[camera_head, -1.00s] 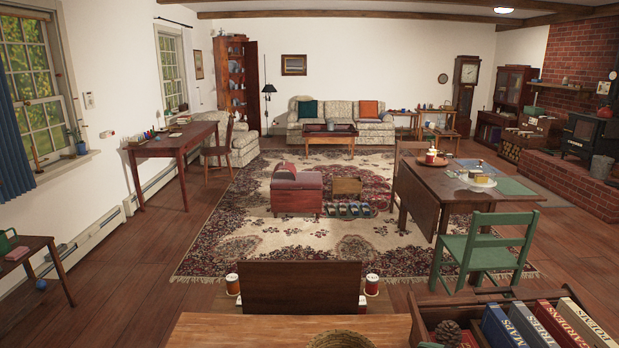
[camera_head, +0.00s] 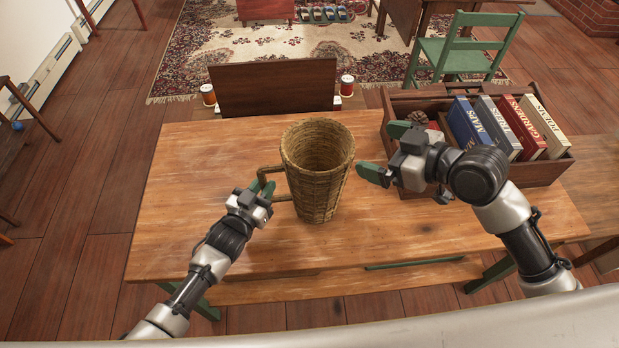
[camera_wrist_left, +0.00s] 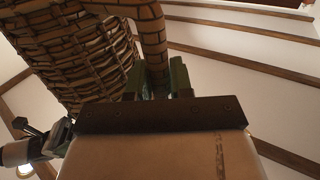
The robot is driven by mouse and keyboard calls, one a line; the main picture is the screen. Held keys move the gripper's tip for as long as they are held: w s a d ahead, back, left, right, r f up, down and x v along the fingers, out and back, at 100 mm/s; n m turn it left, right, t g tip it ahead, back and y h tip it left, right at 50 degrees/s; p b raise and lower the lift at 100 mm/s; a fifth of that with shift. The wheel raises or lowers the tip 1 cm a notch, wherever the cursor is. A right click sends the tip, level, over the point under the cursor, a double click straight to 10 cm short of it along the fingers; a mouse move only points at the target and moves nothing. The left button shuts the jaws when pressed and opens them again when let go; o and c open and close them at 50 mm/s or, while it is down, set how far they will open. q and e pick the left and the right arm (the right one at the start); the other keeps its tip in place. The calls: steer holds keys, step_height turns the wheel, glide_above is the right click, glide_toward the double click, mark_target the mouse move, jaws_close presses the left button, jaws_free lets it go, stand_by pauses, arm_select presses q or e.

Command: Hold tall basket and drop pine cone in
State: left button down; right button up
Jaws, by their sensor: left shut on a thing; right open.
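The tall woven basket (camera_head: 318,185) stands upright on the wooden table, its mouth open upward and no pine cone visible inside. My left gripper (camera_head: 266,188) is shut on the basket's handle at its left side. In the left wrist view the handle (camera_wrist_left: 152,40) runs down between the green fingers (camera_wrist_left: 160,82), with the basket wall (camera_wrist_left: 75,55) beside it. The pine cone (camera_head: 416,115) lies in the left end of the wooden crate, partly hidden by my right gripper. My right gripper (camera_head: 384,152) is open and empty, between the basket and the pine cone.
The wooden crate (camera_head: 548,174) holds several upright books (camera_head: 490,125) right of the pine cone. A dark wooden panel (camera_head: 275,88) stands behind the table, with a red-and-white spool-like thing (camera_head: 347,86) at its right. The table's left part (camera_head: 200,170) is clear.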

arm_select(q)
steer(key=c, duration=0.9)
jaws_free()
steer(key=v, duration=1.2)
steer(key=shift+f, duration=0.1)
